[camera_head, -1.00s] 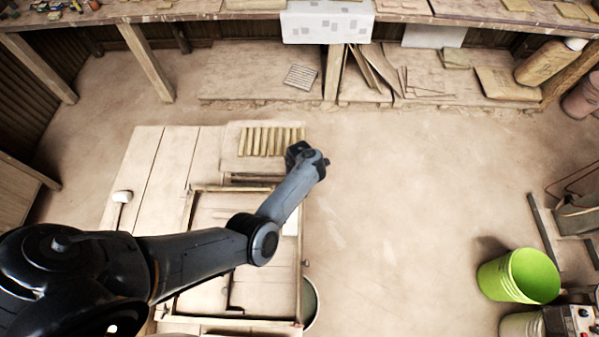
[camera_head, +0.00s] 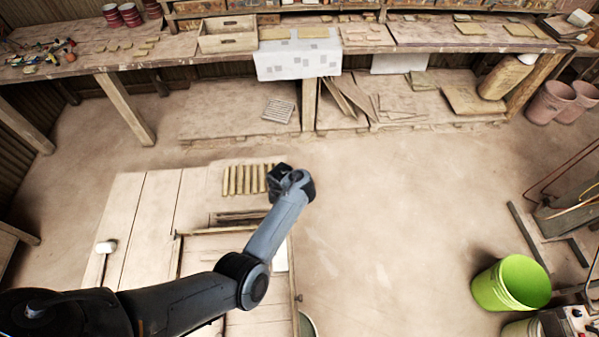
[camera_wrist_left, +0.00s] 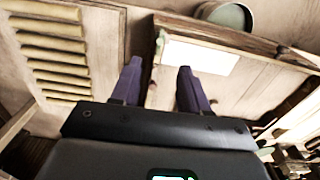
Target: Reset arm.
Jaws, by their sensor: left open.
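My left arm (camera_head: 278,225) reaches in from the lower left of the head view, and its wrist end is just right of the row of tan bars (camera_head: 247,180) on the work table. The fingers are hidden there behind the wrist. In the left wrist view my left gripper (camera_wrist_left: 158,80) has its two dark purple fingers apart, with nothing between them. The tan bars (camera_wrist_left: 55,58) show left of the fingers, and a white rectangular sheet (camera_wrist_left: 196,56) lies beyond them on the table. My right gripper is in neither view.
The wooden table (camera_head: 155,205) carries a white-headed mallet (camera_head: 106,247) at left. A long workbench (camera_head: 205,45) with tools and boxes runs along the back. A green bucket (camera_head: 511,283) stands at right. The floor (camera_head: 385,205) between table and bucket is clear.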

